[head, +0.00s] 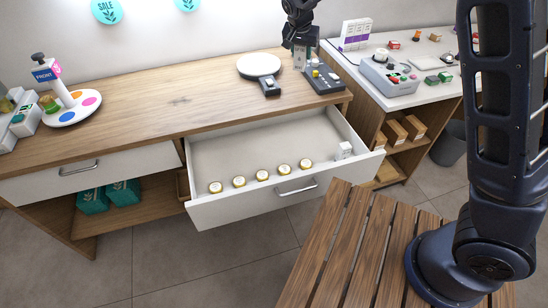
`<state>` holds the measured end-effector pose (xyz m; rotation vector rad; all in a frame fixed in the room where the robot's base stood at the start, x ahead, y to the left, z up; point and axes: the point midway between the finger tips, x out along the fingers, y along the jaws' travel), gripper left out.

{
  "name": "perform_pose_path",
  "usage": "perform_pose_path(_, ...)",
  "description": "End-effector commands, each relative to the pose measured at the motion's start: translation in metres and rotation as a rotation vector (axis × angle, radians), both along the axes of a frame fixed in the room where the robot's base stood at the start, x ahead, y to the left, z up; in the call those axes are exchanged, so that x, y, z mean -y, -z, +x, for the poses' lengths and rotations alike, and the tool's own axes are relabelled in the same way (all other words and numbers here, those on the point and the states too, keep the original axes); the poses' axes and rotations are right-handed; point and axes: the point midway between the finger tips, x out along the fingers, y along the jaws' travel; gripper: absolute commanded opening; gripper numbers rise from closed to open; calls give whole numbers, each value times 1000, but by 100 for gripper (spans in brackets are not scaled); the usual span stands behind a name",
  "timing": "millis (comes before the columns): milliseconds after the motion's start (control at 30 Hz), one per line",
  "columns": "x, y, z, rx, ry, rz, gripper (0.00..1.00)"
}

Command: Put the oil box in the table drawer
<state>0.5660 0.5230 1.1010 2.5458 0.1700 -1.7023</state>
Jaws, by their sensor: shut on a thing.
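The table drawer (223,217) is pulled out from the wooden counter (150,92). Several small round yellow-and-white jars (239,182) stand in a row along its front, and a small white box (344,150) stands at its right end. My gripper (300,52) is over the counter's back right, near the card terminal. It is shut on a small pale thing (300,58), likely the oil box, mostly hidden by the fingers. Its label is too small to read.
A white round plate (259,65) and dark card terminal (325,79) are on the counter near my gripper. A second drawer (45,186) at left is shut. A wooden slatted surface (345,240) is in front at right. The drawer's middle is free.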

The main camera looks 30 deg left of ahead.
Motion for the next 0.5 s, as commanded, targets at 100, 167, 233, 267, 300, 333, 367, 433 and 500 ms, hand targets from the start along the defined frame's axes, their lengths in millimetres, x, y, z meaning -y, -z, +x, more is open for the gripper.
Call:
perform_pose_path(100,37,7,-2,-2,38,-1,16)
perform_pose_path(167,50,9,-3,-1,53,0,16)
perform_pose_path(233,65,13,-4,-1,67,0,16)
perform_pose_path(267,71,14,-4,-1,75,-1,16)
perform_pose_path(300,78,15,-5,-1,83,1,16)
perform_pose_path(333,83,17,-6,-1,88,1,16)
perform_pose_path(367,87,18,-6,-1,93,0,16)
perform_pose_path(433,99,21,-8,-1,104,0,16)
perform_pose_path(500,110,23,-10,-1,117,0,16)
